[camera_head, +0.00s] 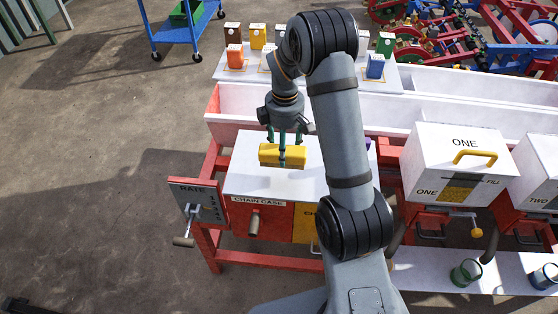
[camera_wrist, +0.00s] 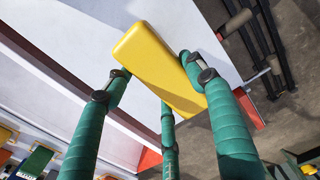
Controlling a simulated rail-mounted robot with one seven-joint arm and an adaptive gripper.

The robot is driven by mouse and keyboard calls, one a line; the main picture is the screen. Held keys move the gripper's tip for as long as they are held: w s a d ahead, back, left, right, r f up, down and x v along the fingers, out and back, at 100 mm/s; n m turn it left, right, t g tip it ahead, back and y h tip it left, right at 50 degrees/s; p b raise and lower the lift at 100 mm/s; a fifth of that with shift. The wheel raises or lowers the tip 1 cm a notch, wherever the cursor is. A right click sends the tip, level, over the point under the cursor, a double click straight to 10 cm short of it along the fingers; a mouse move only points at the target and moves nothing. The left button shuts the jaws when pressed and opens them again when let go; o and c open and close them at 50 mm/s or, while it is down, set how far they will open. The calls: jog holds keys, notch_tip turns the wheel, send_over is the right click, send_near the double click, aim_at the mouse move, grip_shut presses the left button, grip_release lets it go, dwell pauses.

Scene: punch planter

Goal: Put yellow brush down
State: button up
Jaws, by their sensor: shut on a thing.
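The yellow brush (camera_head: 296,157) is a block-shaped yellow piece held over the white top of the chain case (camera_head: 250,178). My gripper (camera_head: 283,150) points down with its teal fingers shut on the brush. In the wrist view the brush (camera_wrist: 155,60) lies between the fingers of my gripper (camera_wrist: 165,85), its long side slanting across the picture. The white surface shows behind it. The brush appears to be off the surface, but the size of the gap cannot be told. The brush's underside is hidden.
My arm hides the right part of the white top. A white trough (camera_head: 230,103) runs behind it. A rate panel (camera_head: 198,202) with a handle is at the left. A white box marked ONE (camera_head: 452,150) stands right. Colored containers (camera_head: 235,58) stand on a back shelf.

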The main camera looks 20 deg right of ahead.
jog(key=shift+s+a+f, duration=0.2)
jog(key=shift+a+f, duration=0.25)
jog(key=shift+a, duration=0.3)
jog(key=shift+f, duration=0.3)
jog(key=shift+f+p, duration=0.35)
jog(key=shift+f, duration=1.4)
jog(key=shift+f, duration=0.25)
jog(key=o, duration=0.9)
jog(key=shift+r, duration=0.1)
jog(key=shift+o, duration=0.6)
notch_tip(320, 180, up, 12)
jog(key=shift+r+b, duration=0.2)
jog(key=shift+b, duration=0.1)
